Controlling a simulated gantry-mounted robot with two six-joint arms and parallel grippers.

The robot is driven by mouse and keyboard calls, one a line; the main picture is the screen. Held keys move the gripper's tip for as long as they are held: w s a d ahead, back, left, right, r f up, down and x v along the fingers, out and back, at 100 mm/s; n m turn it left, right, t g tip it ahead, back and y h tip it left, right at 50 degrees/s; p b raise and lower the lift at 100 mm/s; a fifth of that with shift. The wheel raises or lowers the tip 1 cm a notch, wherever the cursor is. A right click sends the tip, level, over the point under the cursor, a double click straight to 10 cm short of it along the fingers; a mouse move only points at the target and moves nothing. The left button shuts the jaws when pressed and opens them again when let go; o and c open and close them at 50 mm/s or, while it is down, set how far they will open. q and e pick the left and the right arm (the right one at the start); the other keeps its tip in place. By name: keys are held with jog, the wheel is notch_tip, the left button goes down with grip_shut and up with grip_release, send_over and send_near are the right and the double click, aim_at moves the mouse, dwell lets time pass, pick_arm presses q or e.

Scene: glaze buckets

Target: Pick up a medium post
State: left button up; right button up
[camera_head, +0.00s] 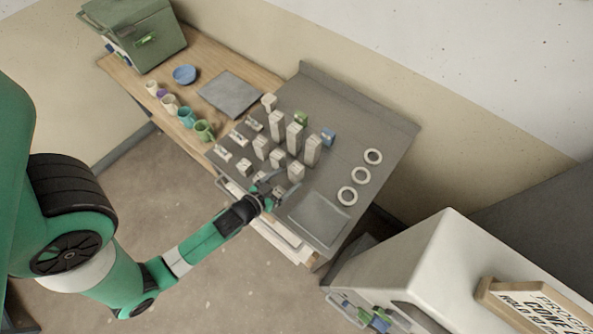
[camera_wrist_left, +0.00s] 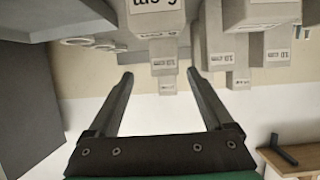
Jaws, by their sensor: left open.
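Pale upright posts of different heights stand in rows on the grey table (camera_head: 360,110). The medium posts (camera_head: 262,147) form the middle row, with one nearest my gripper (camera_head: 296,172). Taller posts (camera_head: 312,150) stand behind them, and short ones (camera_head: 244,167) in front and to the left. My left gripper (camera_head: 268,187) is open and empty at the table's front edge, close to the nearest posts. In the left wrist view, the gripper (camera_wrist_left: 162,80) has its fingers wide apart; labelled posts (camera_wrist_left: 165,58) show at the top, beyond the fingertips. My right gripper is not seen.
White rings (camera_head: 347,196) and a flat grey plate (camera_head: 320,218) lie on the right of the table. A blue block (camera_head: 328,136) and green piece (camera_head: 301,117) stand behind the posts. Cups (camera_head: 203,130) and a blue bowl (camera_head: 184,74) sit on the wooden bench at left.

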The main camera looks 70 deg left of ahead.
aim_at(293, 170)
pick_arm(q)
jog(key=shift+w+a+f, duration=0.25)
jog(key=shift+w+a, duration=0.05)
jog(key=shift+w, duration=0.1)
jog(key=w+a+p, duration=0.2)
jog(key=p, duration=0.1)
jog(key=shift+w, duration=0.25)
jog(key=shift+w+a+f+b, duration=0.3)
jog(key=shift+w+f+b, duration=0.15)
jog(key=shift+w+f, duration=0.15)
jog(key=shift+w+a+f, duration=0.1)
jog(key=shift+w+a, duration=0.1)
grip_shut()
